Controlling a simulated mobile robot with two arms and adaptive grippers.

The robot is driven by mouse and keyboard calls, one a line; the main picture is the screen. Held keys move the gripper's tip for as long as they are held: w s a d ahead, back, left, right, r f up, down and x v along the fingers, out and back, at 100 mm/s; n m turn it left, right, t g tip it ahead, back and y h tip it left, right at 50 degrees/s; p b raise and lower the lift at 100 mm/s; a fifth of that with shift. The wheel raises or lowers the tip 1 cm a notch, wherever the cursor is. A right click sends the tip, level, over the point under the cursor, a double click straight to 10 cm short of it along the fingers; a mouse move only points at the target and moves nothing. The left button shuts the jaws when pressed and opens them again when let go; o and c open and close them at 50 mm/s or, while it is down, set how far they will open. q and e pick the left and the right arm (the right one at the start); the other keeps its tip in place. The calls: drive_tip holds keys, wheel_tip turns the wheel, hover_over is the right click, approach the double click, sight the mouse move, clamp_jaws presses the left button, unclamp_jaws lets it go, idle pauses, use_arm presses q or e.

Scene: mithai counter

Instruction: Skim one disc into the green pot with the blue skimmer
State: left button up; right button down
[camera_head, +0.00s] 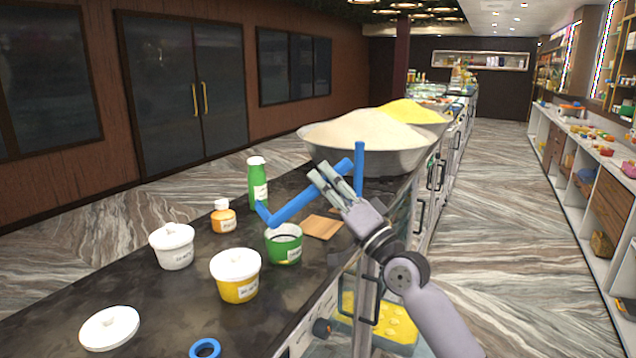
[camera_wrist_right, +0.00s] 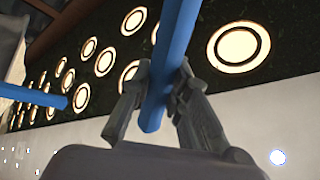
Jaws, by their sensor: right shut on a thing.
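The blue skimmer (camera_head: 298,203) is in my right gripper (camera_head: 328,177), whose fingers are shut on its bar; the bar also shows between the fingers in the wrist view (camera_wrist_right: 172,60). In the head view its long bar slants down to the left, with a short bent end above the counter near the green pot. A separate-looking upright blue bar (camera_head: 359,165) stands just right of the fingers; I cannot tell how it joins. The green pot (camera_head: 285,256) stands open and upright below the skimmer. No disc can be made out. My left gripper is not in view.
On the dark counter (camera_head: 180,300) stand a lidded yellow tub (camera_head: 238,290), a lidded white tub (camera_head: 173,254), an orange bottle (camera_head: 223,222) and a green bottle (camera_head: 257,178). A wooden board (camera_head: 322,227), loose white lid (camera_head: 110,328) and blue ring (camera_head: 205,341) lie there. Large heaped bowls (camera_head: 370,157) stand behind.

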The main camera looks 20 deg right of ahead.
drive_tip(key=shift+d+f+m+t+h, duration=0.15)
drive_tip(key=shift+d+m+t+h, duration=0.15)
drive_tip(key=shift+m+h, duration=0.15)
idle(0.3)
drive_tip(key=a+r+n+g+y+p, duration=0.1)
drive_tip(key=n, duration=0.1)
drive_tip(key=a+r+n+g+y+p, duration=0.1)
drive_tip(key=a+r+n, duration=0.1)
drive_tip(key=n, duration=0.1)
drive_tip(key=a+r+n+g+y+p, duration=0.1)
drive_tip(key=a+n+g, duration=0.1)
drive_tip(key=shift+a+r+n, duration=0.1)
drive_tip(key=shift+r+n, duration=0.1)
drive_tip(key=shift+n, duration=0.15)
drive_tip(key=a+n+g+p, duration=0.1)
drive_tip(key=a+n+p, duration=0.1)
drive_tip(key=a+p, duration=0.1)
drive_tip(key=a+n+g+p, duration=0.2)
drive_tip(key=n+p, duration=0.1)
drive_tip(key=p, duration=0.1)
drive_tip(key=shift+w+a+r, duration=0.1)
drive_tip(key=shift+w+a, duration=0.05)
drive_tip(key=shift+a, duration=0.25)
drive_tip(key=shift+a+g, duration=0.3)
drive_tip(key=shift+a+f+n+p, duration=0.3)
drive_tip(key=shift+a+f+n, duration=0.15)
drive_tip(key=shift+a+n, duration=0.25)
drive_tip(key=shift+d, duration=0.1)
